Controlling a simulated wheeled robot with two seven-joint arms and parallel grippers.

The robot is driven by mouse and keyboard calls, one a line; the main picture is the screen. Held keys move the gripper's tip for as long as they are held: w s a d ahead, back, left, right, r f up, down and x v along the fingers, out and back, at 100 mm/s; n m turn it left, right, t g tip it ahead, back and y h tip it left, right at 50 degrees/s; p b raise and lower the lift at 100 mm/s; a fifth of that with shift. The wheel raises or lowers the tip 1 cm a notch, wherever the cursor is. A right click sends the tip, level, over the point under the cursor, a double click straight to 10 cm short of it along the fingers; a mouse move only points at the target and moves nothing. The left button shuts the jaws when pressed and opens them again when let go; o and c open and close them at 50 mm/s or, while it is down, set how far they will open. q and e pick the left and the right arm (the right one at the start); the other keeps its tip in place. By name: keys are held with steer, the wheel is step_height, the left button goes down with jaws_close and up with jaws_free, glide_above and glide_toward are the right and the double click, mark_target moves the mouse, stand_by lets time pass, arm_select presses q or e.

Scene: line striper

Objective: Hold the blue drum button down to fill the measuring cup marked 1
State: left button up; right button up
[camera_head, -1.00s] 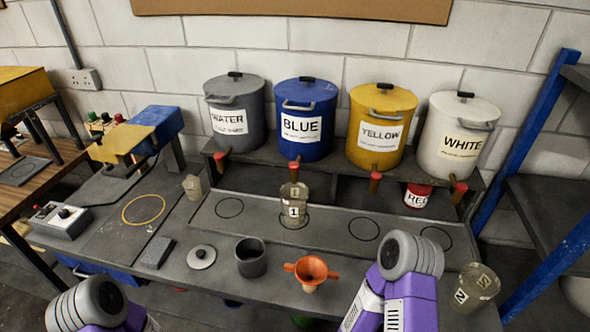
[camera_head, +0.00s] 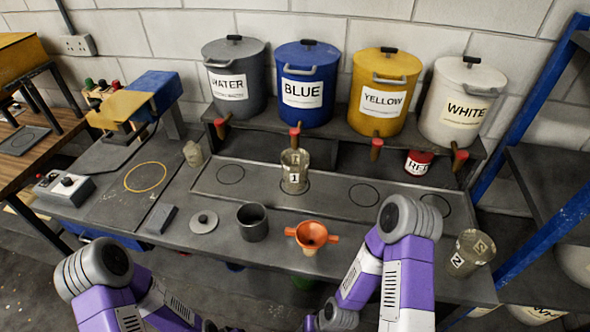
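The blue drum (camera_head: 306,97) stands on the back shelf, second from the left. Its tap with a red button (camera_head: 295,131) sticks out at the shelf's front edge. The clear measuring cup marked 1 (camera_head: 295,180) stands upright below that tap, on the ringed spot of the long tray. I cannot tell whether there is liquid in it. My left arm shows at the lower left and my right arm at the lower right, both folded low in front of the bench. Neither gripper's fingers show.
Water (camera_head: 235,84), yellow (camera_head: 383,98) and white (camera_head: 461,106) drums flank the blue one. A grey pot (camera_head: 252,224), orange funnel (camera_head: 311,236) and lid (camera_head: 203,222) lie along the bench front. Cup 2 (camera_head: 469,254) stands at right. The tray's other rings are empty.

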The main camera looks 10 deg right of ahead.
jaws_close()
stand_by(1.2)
